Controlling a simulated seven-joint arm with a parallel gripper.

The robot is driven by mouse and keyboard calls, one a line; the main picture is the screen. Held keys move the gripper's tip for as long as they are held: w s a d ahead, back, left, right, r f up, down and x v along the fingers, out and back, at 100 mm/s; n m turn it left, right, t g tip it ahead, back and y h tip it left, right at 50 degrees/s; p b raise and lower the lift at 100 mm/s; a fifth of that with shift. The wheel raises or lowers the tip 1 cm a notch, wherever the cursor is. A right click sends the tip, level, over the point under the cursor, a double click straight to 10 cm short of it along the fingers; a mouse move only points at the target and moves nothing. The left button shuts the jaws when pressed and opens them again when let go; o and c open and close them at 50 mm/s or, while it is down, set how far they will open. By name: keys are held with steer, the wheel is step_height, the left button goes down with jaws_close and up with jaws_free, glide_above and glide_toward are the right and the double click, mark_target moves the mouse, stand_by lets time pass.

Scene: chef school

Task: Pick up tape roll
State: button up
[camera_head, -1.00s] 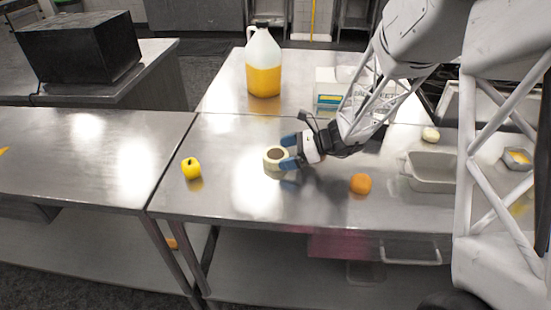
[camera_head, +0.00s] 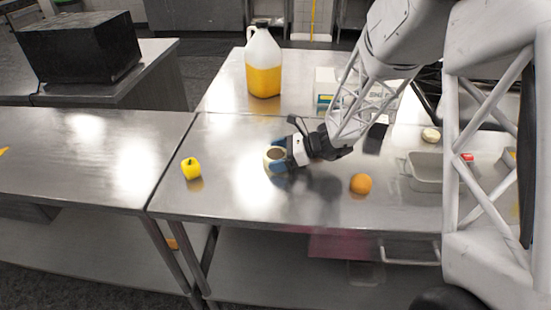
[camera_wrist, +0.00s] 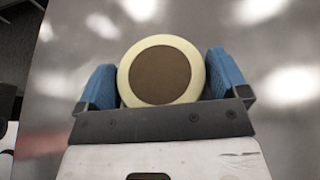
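The tape roll (camera_head: 269,162) is cream-coloured with a brown centre. It rests on the metal table, left of my arm. My gripper (camera_head: 280,155) is down at the roll, with its blue fingers around it. In the wrist view the roll (camera_wrist: 161,72) sits between the two fingers of my gripper (camera_wrist: 161,82), one on each side. The fingers look very close to its sides. I cannot tell whether they press on it. In the head view, the fingers hide part of the roll.
A yellow apple (camera_head: 191,168) lies to the left and an orange (camera_head: 361,184) to the right, near the front edge. A jug of yellow liquid (camera_head: 263,70) stands behind. A grey tray (camera_head: 428,177) is on the right. The table at left (camera_head: 80,150) is mostly clear.

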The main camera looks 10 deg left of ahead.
mark_target(278, 155)
steer(key=c, duration=0.6)
steer(key=shift+r, duration=0.15)
steer(key=shift+r, duration=0.8)
steer(key=shift+s+r, duration=0.2)
steer(key=shift+r, duration=0.7)
steer(key=s+d, duration=0.2)
steer(key=s, duration=0.2)
steer(key=s+d+r, duration=0.1)
steer(key=s, duration=0.4)
steer(key=s+d, duration=0.2)
steer(key=s, duration=0.3)
steer(key=shift+s+d+r, duration=0.15)
steer(key=shift+s+d, duration=0.1)
steer(key=shift+d, duration=0.1)
